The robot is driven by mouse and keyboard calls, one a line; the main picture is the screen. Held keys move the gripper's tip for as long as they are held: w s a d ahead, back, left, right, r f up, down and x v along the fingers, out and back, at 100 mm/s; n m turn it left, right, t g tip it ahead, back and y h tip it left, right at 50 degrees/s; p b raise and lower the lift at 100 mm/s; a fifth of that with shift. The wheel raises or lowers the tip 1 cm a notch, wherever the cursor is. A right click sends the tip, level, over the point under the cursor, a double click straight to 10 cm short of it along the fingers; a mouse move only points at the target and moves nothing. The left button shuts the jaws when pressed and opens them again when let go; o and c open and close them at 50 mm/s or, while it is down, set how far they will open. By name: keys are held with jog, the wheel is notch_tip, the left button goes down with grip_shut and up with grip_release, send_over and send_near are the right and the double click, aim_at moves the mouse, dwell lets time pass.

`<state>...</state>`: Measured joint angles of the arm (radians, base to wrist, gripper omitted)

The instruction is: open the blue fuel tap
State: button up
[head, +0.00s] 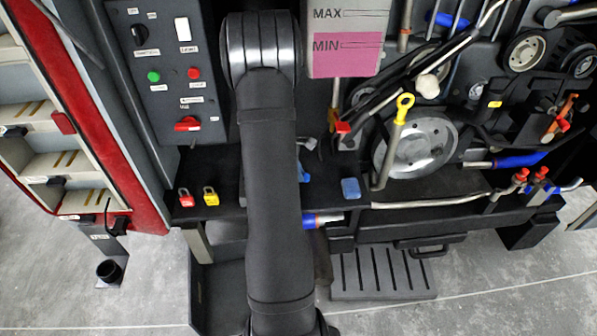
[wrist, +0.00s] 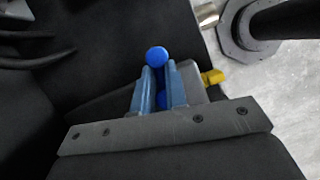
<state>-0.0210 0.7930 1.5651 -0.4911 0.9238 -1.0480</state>
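In the wrist view a bright blue round knob (wrist: 157,57), which looks like part of the blue fuel tap, sits at the tips of my gripper (wrist: 160,75). The two grey-blue fingers stand a narrow gap apart, with more bright blue low in the gap. I cannot tell whether the fingers press on the blue part or only stand around it. A yellow piece (wrist: 213,77) sticks out right of the fingers. In the head view my arm hides my gripper and most of this spot; a small blue patch, which I cannot identify, shows at the arm's right edge.
A yellow-ringed dipstick (head: 404,105) and a large pulley (head: 418,145) stand to the right.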

jog(key=shift+m, duration=0.3)
grip_shut()
jog(key=m, duration=0.1)
jog(key=m+g, duration=0.1)
jog(key=m, duration=0.1)
jog(key=shift+s+a+y, duration=0.15)
jog(key=shift+s+y, duration=0.25)
jog(key=m, duration=0.1)
jog(key=m+g, duration=0.1)
jog(key=m, duration=0.2)
jog(key=shift+s+a+y, duration=0.25)
jog(key=shift+s+y, duration=0.05)
jog(key=shift+y, duration=0.1)
jog(key=m, duration=0.2)
jog(key=m+g+y, duration=0.1)
jog(key=m, duration=0.1)
jog(key=shift+s+a+m+y, duration=0.2)
jog(key=shift+a+m+y, duration=0.1)
jog(key=shift+a, duration=0.1)
jog(key=shift+s+a+m+g+y, duration=0.1)
jog(key=shift+a+m+g+y, duration=0.2)
jog(key=shift+m, duration=0.6)
jog(key=shift+a+m+y, duration=0.1)
jog(key=shift+m+y, duration=0.3)
jog(key=shift+m, duration=0.5)
jog(key=o, duration=0.7)
grip_release()
jog(key=shift+o, duration=0.2)
jog(key=shift+r, duration=0.1)
